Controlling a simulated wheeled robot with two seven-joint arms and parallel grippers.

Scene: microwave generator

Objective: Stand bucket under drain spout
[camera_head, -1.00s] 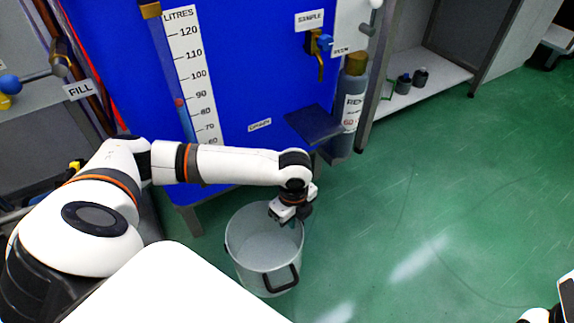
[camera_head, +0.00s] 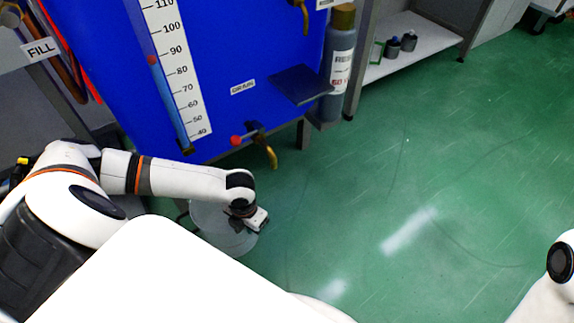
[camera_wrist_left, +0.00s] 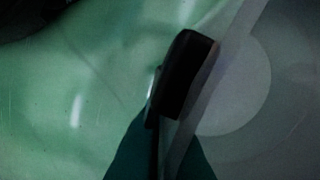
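The pale grey bucket (camera_head: 198,216) is on the left of the head view, its lower part hidden behind my white body. The drain spout (camera_head: 271,157), a brass tap with a red knob, sticks out low on the blue tank; the bucket is nearer to me and left of it, not beneath it. My left gripper (camera_head: 250,222) is at the bucket's right rim. In the left wrist view the gripper's fingers (camera_wrist_left: 160,150) close on the bucket wall (camera_wrist_left: 228,50), with a black handle part (camera_wrist_left: 187,75) beside them. My right gripper is out of view.
The blue tank (camera_head: 230,50) stands on legs with a small dark shelf (camera_head: 300,85) on its front. A grey bottle (camera_head: 338,75) stands right of it, beside a low shelf (camera_head: 420,55). The green floor (camera_head: 400,180) to the right is clear.

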